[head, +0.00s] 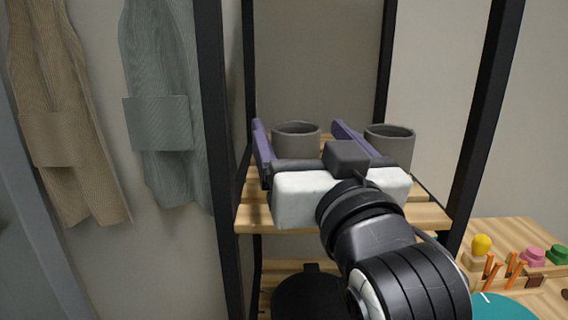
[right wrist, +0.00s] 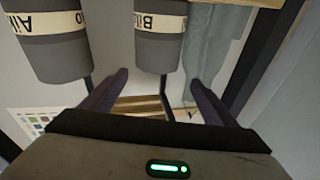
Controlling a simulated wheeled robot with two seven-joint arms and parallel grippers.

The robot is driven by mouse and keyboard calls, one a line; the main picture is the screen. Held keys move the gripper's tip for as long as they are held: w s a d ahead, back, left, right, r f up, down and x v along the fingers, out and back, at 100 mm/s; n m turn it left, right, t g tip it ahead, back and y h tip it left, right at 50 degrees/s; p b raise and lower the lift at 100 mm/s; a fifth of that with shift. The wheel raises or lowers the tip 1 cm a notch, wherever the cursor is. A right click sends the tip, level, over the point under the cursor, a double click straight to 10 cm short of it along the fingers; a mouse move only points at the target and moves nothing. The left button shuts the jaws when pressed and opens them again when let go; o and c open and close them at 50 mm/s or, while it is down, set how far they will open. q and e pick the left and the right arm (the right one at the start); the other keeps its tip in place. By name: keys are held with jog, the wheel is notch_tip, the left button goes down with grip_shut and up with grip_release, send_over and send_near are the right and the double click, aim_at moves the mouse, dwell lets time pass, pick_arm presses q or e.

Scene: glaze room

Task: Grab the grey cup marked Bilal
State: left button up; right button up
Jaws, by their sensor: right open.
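My right gripper (head: 297,124) is open, with purple fingers to the left and right of this cup. In the right wrist view the open fingers (right wrist: 158,78) are empty near the cup's base; I cannot tell how far the cup sits between them. My left gripper is out of view.
A second grey cup (head: 392,148), label starting "Ai" (right wrist: 48,25), stands just right of my gripper in the head view. Black rack posts (head: 213,150) (head: 485,120) flank the shelf. Two aprons (head: 165,110) hang left. A wooden table (head: 535,235) with small tools is lower right.

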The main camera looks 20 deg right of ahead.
aim_at(299, 148)
jog(key=shift+s+f+n+g, duration=0.15)
jog(key=shift+f+n+g, duration=0.15)
jog(key=shift+f+g, duration=0.55)
jog(key=shift+f+p, duration=0.25)
jog(key=shift+p, duration=0.05)
jog(key=w+p, duration=0.2)
jog(key=p, duration=0.1)
jog(key=shift+w+d+r+p, duration=0.1)
jog(key=shift+p, duration=0.3)
jog(key=shift+w+f, duration=0.25)
jog(key=shift+w, duration=0.7)
jog(key=shift+w+d+f, duration=0.1)
jog(key=shift+w, duration=0.55)
jog(key=w, duration=0.3)
jog(key=w+p, duration=0.1)
jog(key=shift+w+d+f, duration=0.25)
jog(key=shift+w+d, duration=0.1)
jog(key=shift+w, duration=0.05)
jog(key=c, duration=1.3)
jog(key=shift+c, duration=0.2)
